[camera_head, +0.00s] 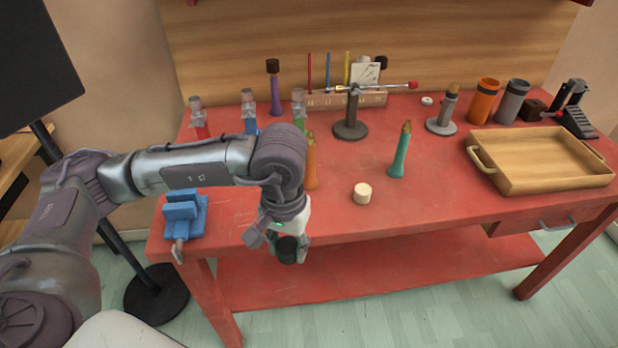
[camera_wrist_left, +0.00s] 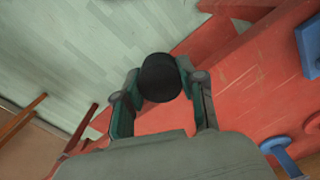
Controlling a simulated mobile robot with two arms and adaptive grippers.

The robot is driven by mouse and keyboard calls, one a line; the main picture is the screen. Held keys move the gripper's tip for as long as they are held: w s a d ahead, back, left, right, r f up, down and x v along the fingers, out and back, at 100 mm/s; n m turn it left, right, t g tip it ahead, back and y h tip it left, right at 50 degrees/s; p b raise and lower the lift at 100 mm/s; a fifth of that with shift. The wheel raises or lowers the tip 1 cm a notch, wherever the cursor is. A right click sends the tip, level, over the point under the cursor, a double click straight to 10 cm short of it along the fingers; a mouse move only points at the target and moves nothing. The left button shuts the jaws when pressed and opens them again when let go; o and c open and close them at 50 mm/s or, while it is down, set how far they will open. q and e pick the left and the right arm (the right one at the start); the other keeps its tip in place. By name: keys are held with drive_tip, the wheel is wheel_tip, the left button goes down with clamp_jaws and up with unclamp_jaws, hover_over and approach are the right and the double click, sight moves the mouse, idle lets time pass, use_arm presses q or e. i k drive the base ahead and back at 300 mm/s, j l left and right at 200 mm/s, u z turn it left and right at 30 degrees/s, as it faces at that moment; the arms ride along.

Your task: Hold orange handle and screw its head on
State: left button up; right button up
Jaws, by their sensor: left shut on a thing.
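My left gripper (camera_head: 287,247) is shut on a small black cylindrical head (camera_head: 289,250), holding it over the table's front edge. The head also shows between the fingers in the left wrist view (camera_wrist_left: 160,76). The orange handle (camera_head: 311,168) stands upright on the red table, just behind and right of my left wrist, which partly hides it; its tip is brownish and bare. A cream head (camera_head: 362,193) lies on the table right of it. A teal handle (camera_head: 400,152) stands further right. My right gripper is in neither view.
A blue vise (camera_head: 184,212) sits at the front left corner of the red table (camera_head: 440,215). A wooden tray (camera_head: 560,183) lies at right. Clamped bottles, a dark stand (camera_head: 351,128) and a purple handle (camera_head: 274,92) stand behind. The front middle is mostly clear.

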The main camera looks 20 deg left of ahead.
sight(310, 182)
drive_tip(key=k+j, duration=0.1)
drive_tip(key=j, duration=0.3)
drive_tip(key=k+j+z, duration=0.15)
drive_tip(key=j, duration=0.25)
drive_tip(key=k+j, duration=0.15)
drive_tip(key=j, duration=0.25)
drive_tip(key=k+j+z, duration=0.15)
drive_tip(key=j, duration=0.2)
drive_tip(key=k+j, duration=0.15)
drive_tip(key=j, duration=0.25)
drive_tip(key=k+j+z, duration=0.15)
drive_tip(key=j, duration=0.2)
